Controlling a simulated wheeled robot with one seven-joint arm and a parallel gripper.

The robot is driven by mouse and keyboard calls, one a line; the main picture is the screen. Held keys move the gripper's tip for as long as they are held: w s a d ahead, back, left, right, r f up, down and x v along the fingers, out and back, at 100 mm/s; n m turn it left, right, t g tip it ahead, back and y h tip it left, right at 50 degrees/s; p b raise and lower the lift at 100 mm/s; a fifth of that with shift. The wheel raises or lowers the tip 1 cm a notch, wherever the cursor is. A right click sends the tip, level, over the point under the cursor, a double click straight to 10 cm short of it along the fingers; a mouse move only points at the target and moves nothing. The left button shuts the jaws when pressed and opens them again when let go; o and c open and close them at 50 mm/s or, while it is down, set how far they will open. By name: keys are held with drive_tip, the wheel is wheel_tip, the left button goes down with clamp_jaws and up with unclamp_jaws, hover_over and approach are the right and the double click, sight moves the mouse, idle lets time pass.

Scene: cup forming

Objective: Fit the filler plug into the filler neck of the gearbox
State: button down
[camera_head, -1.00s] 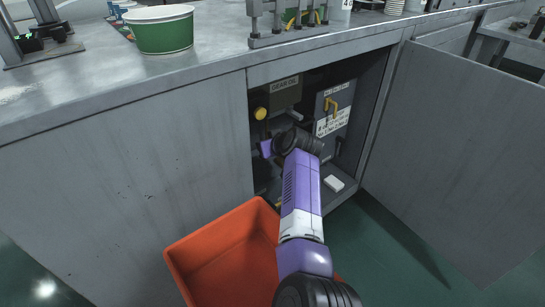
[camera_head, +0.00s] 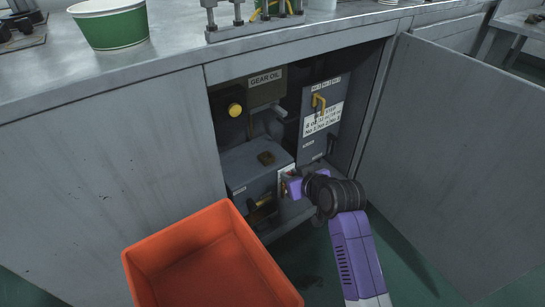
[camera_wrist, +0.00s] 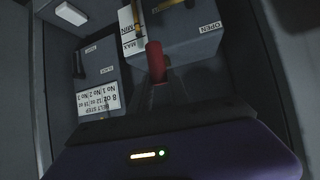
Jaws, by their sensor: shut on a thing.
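My gripper (camera_head: 288,187) is at the front right corner of the grey gearbox (camera_head: 243,163) in the open cabinet, beside a white MAX/MIN plate. In the wrist view, my gripper (camera_wrist: 160,78) is shut on a short red rounded piece (camera_wrist: 156,55). I cannot tell whether this is the filler plug or a fixed handle. In the wrist view the gearbox (camera_wrist: 185,45) shows upside down, with an OPEN label. A dark brown fitting (camera_head: 266,158) stands on the gearbox top; it may be the filler neck, but its opening is not clear.
An orange bin (camera_head: 205,262) stands on the floor before the cabinet. The cabinet door (camera_head: 440,160) is swung open at right. A yellow knob (camera_head: 235,109), a GEAR OIL box (camera_head: 266,88) and a belt-step panel (camera_head: 320,115) are behind. A yellow handle (camera_head: 263,203) sits low on the gearbox front.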

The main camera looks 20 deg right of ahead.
drive_tip(key=shift+w+a+f+b, duration=0.5)
drive_tip(key=shift+w+b, duration=1)
drive_tip(key=shift+w, duration=1.45)
drive_tip(key=shift+w+a+f+b, duration=0.2)
drive_tip(key=shift+w+f+b, duration=0.9)
drive_tip(key=shift+w, duration=1.8)
drive_tip(key=shift+w+a+f+b, duration=0.3)
drive_tip(key=shift+w+b, duration=1.55)
drive_tip(key=shift+w, duration=1.1)
drive_tip(key=shift+f, duration=0.2)
drive_tip(key=c, duration=1.2)
unclamp_jaws()
drive_tip(key=shift+c, duration=0.2)
drive_tip(key=shift+r, duration=0.1)
